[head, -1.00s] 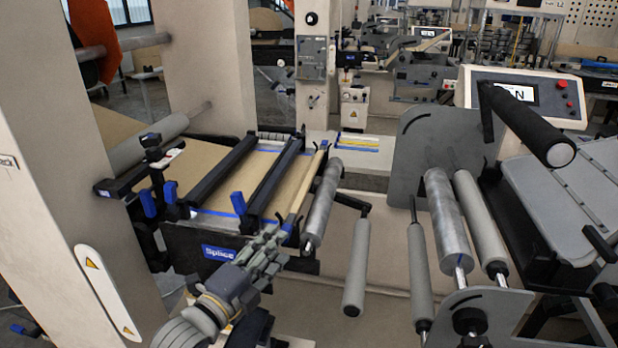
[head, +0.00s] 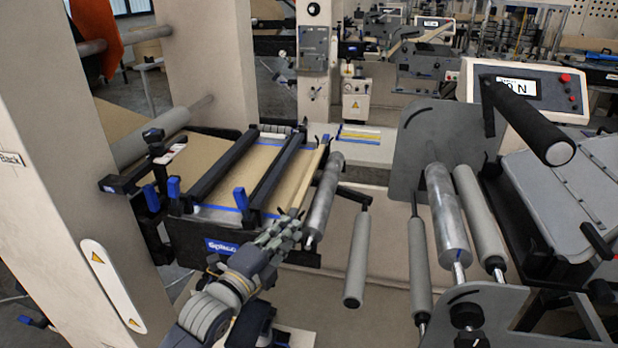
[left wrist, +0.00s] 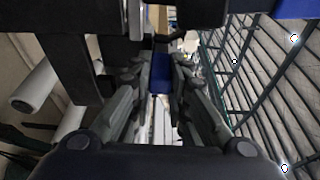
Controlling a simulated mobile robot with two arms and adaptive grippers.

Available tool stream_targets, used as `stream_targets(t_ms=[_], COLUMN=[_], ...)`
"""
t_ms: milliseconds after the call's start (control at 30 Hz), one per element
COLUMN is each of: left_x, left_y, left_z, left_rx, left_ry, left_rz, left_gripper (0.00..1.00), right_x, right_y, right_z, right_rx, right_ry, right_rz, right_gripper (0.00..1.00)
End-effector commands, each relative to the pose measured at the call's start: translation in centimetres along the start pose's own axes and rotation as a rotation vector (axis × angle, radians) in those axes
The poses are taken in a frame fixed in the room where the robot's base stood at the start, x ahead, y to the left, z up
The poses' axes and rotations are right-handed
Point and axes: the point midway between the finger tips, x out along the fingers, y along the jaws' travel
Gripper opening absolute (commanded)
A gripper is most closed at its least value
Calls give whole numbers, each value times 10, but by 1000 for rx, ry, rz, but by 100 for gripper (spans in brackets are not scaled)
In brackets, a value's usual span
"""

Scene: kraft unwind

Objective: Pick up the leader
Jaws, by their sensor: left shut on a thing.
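The splice table (head: 235,247) carries brown kraft paper (head: 268,163) under two black cross bars. A tan strip (head: 306,182), which looks like the leader's edge, runs along the table's right side. My left gripper (head: 287,226) is at the near end of this strip, by the table's front right corner. In the left wrist view, its fingers (left wrist: 160,85) flank a small blue piece (left wrist: 160,74), which looks like the leader's end tab. The gripper is shut on it. The fingers hide the strip's near end in the head view. My right gripper is out of view.
A metal roller (head: 325,200) stands close right of the gripper. Grey rollers (head: 358,260) and a side plate (head: 440,155) lie further right. Blue-handled clamps (head: 152,197) sit at the table's left. A beige column (head: 60,180) rises at left.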

Motion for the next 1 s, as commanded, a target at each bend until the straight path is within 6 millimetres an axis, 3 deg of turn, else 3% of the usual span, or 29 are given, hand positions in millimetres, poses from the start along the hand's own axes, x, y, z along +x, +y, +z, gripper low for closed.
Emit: stream_targets(t_ms=[267,533,1000], left_x=[0,0,-58], left_y=[-4,-38,-43], left_z=[0,-1,-83], left_rx=[2,4,-3], left_ry=[0,1,3], left_rz=[-1,-6,-3], left_gripper=[0,0,0], right_x=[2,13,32], right_y=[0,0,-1], right_z=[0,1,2], right_rx=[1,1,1], right_ry=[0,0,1], right_rz=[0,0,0], right_gripper=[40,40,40])
